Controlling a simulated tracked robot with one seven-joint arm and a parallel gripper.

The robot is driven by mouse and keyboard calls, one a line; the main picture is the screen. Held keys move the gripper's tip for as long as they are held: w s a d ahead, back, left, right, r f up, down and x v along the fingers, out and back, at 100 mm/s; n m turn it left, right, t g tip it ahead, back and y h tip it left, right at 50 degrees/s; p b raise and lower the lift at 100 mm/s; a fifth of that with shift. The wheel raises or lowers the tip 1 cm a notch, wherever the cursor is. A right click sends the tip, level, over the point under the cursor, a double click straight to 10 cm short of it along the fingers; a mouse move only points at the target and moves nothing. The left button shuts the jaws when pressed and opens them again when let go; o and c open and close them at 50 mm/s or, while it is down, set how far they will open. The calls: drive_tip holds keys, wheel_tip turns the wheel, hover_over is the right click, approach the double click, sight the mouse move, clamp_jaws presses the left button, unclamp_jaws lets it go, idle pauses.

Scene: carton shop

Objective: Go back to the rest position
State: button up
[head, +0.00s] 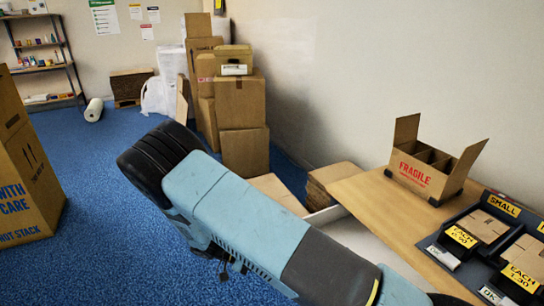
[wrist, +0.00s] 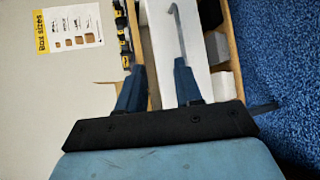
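My gripper (wrist: 155,35) shows in the wrist view with its two dark blue, thin-tipped fingers apart. Nothing is held between them. A white surface and a strip of wood show behind the fingers. In the head view my pale blue arm stretches from the lower right to the left, over the blue floor and across the near side of the wooden bench (head: 385,212). The gripper itself does not show in the head view.
A carton marked FRAGILE (head: 425,172) stands open on the bench, beside black trays (head: 468,258) of flat cartons. Stacked boxes (head: 240,102) stand by the wall. A large carton (head: 28,178) is at left. A box-size poster (wrist: 75,28) hangs on the wall.

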drive_tip(key=w+d+r+y, duration=0.1)
drive_tip(key=d+r+y, duration=0.3)
drive_tip(key=r, duration=0.5)
drive_tip(key=d+r+y, duration=0.4)
drive_tip(key=r, duration=0.6)
drive_tip(key=w+d+r+y, duration=0.1)
drive_tip(key=d+r+y, duration=0.35)
drive_tip(key=r, duration=0.45)
drive_tip(key=s+d+r+t+y, duration=0.2)
drive_tip(key=s+d+r+t, duration=0.7)
drive_tip(key=s+d+r, duration=0.3)
drive_tip(key=shift+s+r+n, duration=0.3)
drive_tip(key=shift+s+r, duration=1.2)
drive_tip(key=shift+r, duration=0.45)
